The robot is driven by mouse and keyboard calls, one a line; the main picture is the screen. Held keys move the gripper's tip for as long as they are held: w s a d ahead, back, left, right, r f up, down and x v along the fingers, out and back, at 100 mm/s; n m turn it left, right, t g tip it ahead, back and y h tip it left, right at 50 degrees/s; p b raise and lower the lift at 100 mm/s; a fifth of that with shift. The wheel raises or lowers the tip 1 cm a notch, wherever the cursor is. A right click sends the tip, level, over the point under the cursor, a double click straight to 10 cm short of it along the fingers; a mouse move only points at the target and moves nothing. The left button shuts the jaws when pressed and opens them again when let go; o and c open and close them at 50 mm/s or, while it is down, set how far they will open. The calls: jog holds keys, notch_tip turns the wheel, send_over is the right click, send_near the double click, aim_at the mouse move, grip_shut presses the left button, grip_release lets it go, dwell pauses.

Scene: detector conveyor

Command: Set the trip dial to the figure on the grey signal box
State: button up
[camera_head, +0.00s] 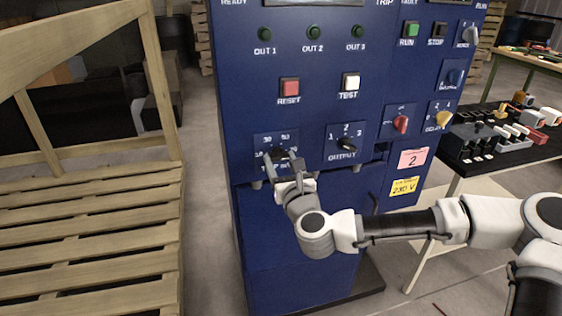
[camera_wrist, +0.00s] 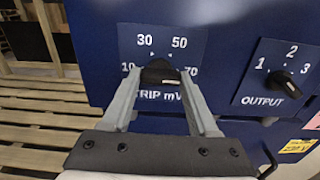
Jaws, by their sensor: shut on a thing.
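The trip dial is a black knob (camera_wrist: 160,72) on a blue plate marked 10, 30, 50 and 70, with "TRIP mV" below. In the head view the trip dial (camera_head: 279,153) is low on the left of the blue cabinet front. My gripper (camera_wrist: 161,80) is shut on the knob, one finger on each side; it also shows in the head view (camera_head: 284,160). The fingers partly cover the plate, and I cannot tell which figure the knob points to. I cannot make out a grey signal box or its figure in either view.
The blue cabinet (camera_head: 300,225) also carries an OUTPUT dial (camera_head: 346,149) close to the right, a red dial (camera_head: 401,124) and a yellow dial (camera_head: 442,118). A red button (camera_head: 289,88) sits above. Wooden pallets (camera_head: 90,245) lie left; a cluttered table (camera_head: 470,187) stands right.

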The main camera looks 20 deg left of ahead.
jog(key=o, duration=1.4)
jog(key=b+v, duration=0.2)
jog(key=v, duration=0.1)
jog(key=b+v, duration=0.2)
jog(key=v, duration=0.1)
jog(key=b+v, duration=0.2)
jog(key=v, duration=0.2)
jog(key=shift+w+d+f, duration=0.25)
jog(key=shift+d+f, duration=0.05)
jog(key=shift+d, duration=0.05)
jog(key=shift+s+d+b, duration=0.15)
jog(key=shift+b, duration=0.85)
